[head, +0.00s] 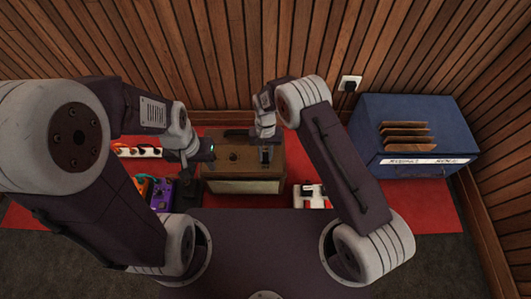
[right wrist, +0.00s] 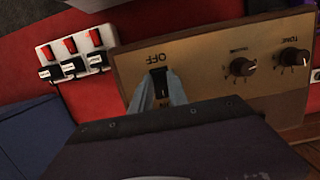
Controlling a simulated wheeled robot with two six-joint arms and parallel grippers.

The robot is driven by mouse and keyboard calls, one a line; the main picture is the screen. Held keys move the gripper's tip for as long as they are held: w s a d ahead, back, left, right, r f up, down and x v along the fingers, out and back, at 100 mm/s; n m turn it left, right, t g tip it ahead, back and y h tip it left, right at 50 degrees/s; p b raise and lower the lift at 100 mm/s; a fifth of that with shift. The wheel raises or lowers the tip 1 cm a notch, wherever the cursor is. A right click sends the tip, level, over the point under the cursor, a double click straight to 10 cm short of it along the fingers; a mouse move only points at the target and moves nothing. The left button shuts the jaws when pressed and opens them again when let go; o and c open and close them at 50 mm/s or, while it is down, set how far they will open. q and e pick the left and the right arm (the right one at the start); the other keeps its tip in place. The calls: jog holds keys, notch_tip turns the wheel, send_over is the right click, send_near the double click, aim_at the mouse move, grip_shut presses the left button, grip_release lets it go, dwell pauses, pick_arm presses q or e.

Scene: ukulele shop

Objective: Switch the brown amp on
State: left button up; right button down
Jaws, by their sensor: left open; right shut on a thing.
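The brown amp (head: 248,187) stands in the middle of the head view, with knobs and a switch on its top panel. In the right wrist view its tan panel (right wrist: 205,75) shows a black switch (right wrist: 159,80) beside the word OFF, which appears upside down. My right gripper (head: 265,150) is over the amp's right part, its fingers (right wrist: 162,95) shut on the switch and partly covering it and the label opposite OFF. My left gripper (head: 207,153) is open and empty at the amp's left end.
A white power strip (right wrist: 75,53) with red switches lies by the amp, on the red mat (head: 440,208). Purple (head: 162,194) and orange (head: 143,186) pedals lie to the left. A blue box (head: 410,118) with brown sleeves stands right, near a wall outlet (head: 350,83).

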aim_at(266, 152)
jog(key=shift+w+f+g, duration=0.1)
jog(key=shift+w+g, duration=0.05)
jog(key=shift+g, duration=0.15)
jog(key=shift+g+b, duration=0.3)
jog(key=c, duration=1.3)
grip_release()
jog(key=p+v, duration=0.5)
jog(key=v, duration=0.4)
